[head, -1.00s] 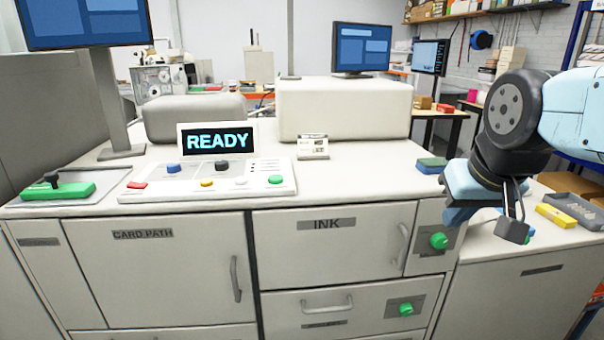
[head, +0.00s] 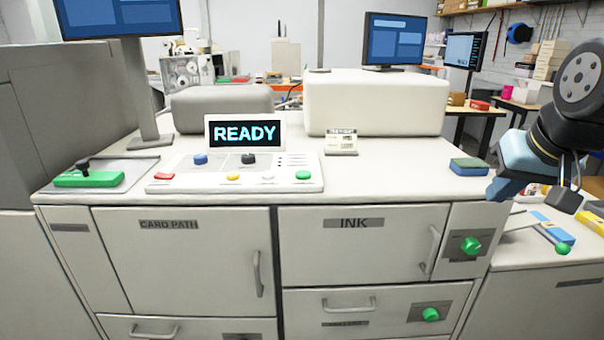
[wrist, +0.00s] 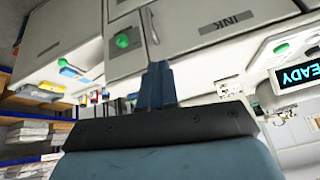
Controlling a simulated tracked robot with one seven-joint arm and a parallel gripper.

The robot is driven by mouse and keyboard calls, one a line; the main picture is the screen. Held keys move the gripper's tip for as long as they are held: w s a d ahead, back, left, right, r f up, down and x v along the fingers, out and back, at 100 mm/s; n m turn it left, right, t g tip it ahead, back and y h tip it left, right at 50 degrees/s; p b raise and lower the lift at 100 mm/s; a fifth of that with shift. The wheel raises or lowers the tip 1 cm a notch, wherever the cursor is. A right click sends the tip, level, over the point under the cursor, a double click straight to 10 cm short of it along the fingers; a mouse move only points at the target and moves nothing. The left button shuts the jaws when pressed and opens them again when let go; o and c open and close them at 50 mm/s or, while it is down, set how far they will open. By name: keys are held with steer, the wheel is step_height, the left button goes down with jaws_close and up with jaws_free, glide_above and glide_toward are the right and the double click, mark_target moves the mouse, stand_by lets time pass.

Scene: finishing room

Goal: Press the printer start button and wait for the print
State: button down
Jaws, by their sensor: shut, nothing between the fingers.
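The printer's control panel (head: 215,184) lies on the cabinet top, left of centre in the head view. Its display (head: 245,134) reads READY and also shows at the right of the wrist view (wrist: 298,76). The panel carries a green button (head: 303,175) at its right end, a red one (head: 164,176) at its left end, and blue, black, yellow and white controls between. My gripper (head: 499,190) is at the right of the head view, well apart from the panel. In the wrist view its blue fingers (wrist: 158,70) are together and empty.
A green-handled lever (head: 90,179) is left of the panel. A small sign (head: 341,143) and a green-blue block (head: 469,166) stand to its right. A white housing (head: 375,106) is behind. Green knobs (head: 470,245) are on the cabinet front. The counter between sign and block is clear.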

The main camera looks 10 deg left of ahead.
steer(key=w+a+r+y, duration=0.2)
steer(key=w+a, duration=0.5)
steer(key=a, duration=0.1)
steer(key=w+a+r+y, duration=0.1)
steer(key=w+a+r, duration=0.1)
steer(key=w+a, duration=0.5)
steer(key=y, duration=0.3)
glide_above(306, 174)
steer(key=shift+f+n, duration=0.3)
steer(key=shift+f, duration=0.4)
steer(key=shift+f, duration=4.45)
steer(key=shift+f, duration=0.15)
steer(key=shift+w+f, duration=0.1)
steer(key=shift+f, duration=0.1)
